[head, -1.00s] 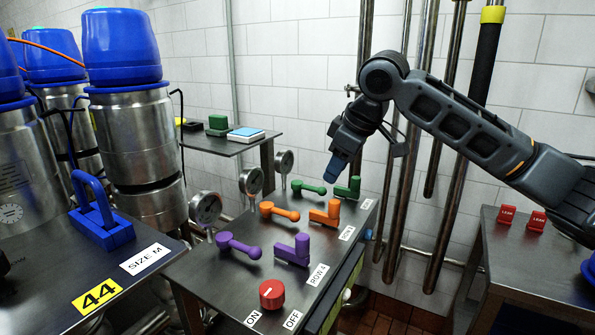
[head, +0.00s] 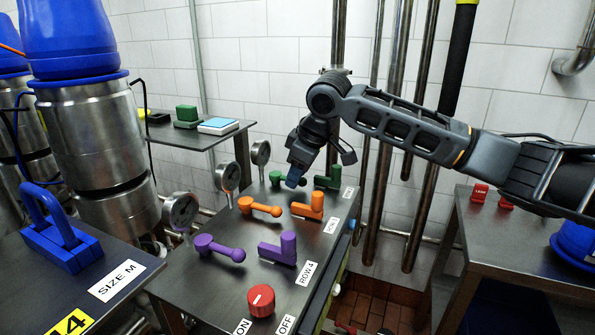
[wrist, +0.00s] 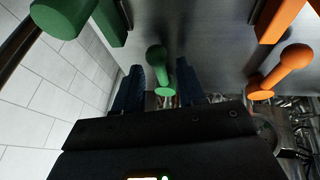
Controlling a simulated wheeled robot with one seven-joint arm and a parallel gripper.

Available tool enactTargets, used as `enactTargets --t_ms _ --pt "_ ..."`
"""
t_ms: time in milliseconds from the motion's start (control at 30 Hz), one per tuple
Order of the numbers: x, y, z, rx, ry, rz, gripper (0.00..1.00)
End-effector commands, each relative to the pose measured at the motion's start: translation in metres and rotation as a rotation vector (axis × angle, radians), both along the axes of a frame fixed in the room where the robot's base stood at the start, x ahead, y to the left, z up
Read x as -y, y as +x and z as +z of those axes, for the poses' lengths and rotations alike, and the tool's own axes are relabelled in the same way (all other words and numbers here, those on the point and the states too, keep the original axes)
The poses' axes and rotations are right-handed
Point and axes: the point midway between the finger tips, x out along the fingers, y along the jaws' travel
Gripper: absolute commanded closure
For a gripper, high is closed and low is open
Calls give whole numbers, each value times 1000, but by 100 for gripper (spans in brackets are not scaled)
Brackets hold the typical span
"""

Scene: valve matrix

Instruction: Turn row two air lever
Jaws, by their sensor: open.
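Three rows of levers stand on the dark metal panel (head: 190,285): green at the back, orange in the middle, purple in front. The purple row's label reads ROW 4; the farther labels are too small to read surely. My gripper (head: 293,183) is over the green ball-ended lever (head: 276,177) and hides part of it in the head view. In the wrist view my gripper (wrist: 158,88) is open, and the green ball-ended lever (wrist: 158,70) lies between its two blue fingers. I cannot tell whether they touch it. The green block-handled lever (head: 330,178) stands to the right.
The orange ball-ended lever (head: 262,208) and orange block-handled lever (head: 308,207) are nearer, with the purple ball-ended lever (head: 220,249) and purple block-handled lever (head: 280,249) before them. A red knob (head: 261,300) is in front. Gauges (head: 181,211) line the left edge; pipes (head: 385,150) rise behind.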

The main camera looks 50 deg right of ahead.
Motion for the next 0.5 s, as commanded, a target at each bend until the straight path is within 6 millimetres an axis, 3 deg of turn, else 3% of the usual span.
enactTargets --t_ms 233,500 --pt "0 0 -1 0 0 0 60" --pt "0 0 -1 0 1 0 86"
